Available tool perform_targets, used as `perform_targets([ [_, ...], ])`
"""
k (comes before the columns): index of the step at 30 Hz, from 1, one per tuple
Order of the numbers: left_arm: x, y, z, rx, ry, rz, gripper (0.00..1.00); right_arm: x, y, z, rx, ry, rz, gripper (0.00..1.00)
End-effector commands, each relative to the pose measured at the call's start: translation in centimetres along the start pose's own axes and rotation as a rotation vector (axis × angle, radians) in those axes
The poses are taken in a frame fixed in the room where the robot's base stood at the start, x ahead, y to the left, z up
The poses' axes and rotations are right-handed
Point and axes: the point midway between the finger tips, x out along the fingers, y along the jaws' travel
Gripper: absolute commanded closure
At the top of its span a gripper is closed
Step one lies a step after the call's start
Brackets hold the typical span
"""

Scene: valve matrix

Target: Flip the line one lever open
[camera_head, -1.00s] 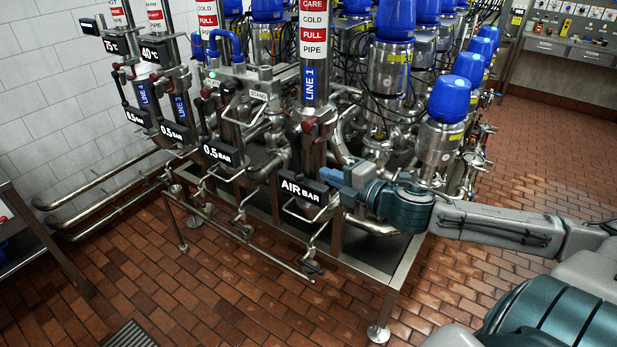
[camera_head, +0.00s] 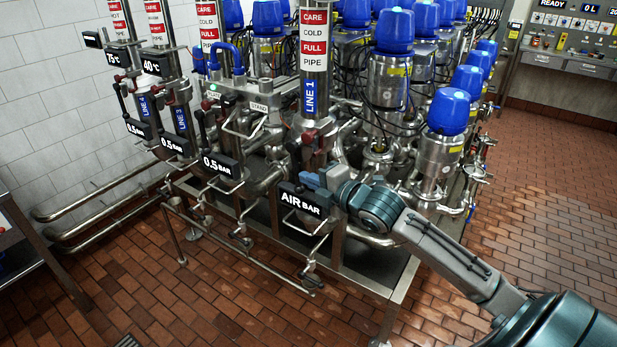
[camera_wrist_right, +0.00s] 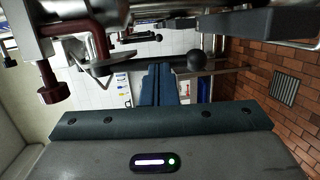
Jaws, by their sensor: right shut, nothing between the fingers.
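The LINE 1 pipe (camera_head: 311,97) stands upright with a blue label. A dark red and black handle (camera_head: 307,138) sits on its valve below the label. My right gripper (camera_head: 309,180) is shut and empty, low beside that pipe, just above the AIR BAR sign (camera_head: 302,201). In the right wrist view the blue fingers (camera_wrist_right: 160,85) are together. A black ball knob on a rod (camera_wrist_right: 195,62) shows just right of them; I cannot tell if they touch. A dark red handle (camera_wrist_right: 50,88) is at the left there. My left gripper is not in view.
More valve lines with 0.5 BAR signs (camera_head: 222,165) stand to the left. Steel housings with blue caps (camera_head: 448,110) crowd behind and right. A steel frame edge (camera_head: 370,283) runs below. The brick floor (camera_head: 170,300) in front is clear.

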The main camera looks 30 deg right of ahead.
Motion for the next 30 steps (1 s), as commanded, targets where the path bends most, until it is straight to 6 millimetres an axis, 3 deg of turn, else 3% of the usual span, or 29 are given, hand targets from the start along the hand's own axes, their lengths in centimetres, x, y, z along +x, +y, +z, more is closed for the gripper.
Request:
perform_targets([
  [16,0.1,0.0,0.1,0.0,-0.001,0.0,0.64,0.6,-0.2,-0.1,0.001,0.001,0.004,1.0],
  [24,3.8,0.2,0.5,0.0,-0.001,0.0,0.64,2.1,-1.0,-0.2,0.021,0.001,0.099,1.0],
  [30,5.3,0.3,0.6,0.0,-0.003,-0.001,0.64,2.7,-0.8,-0.2,0.035,0.0,0.17,1.0],
])
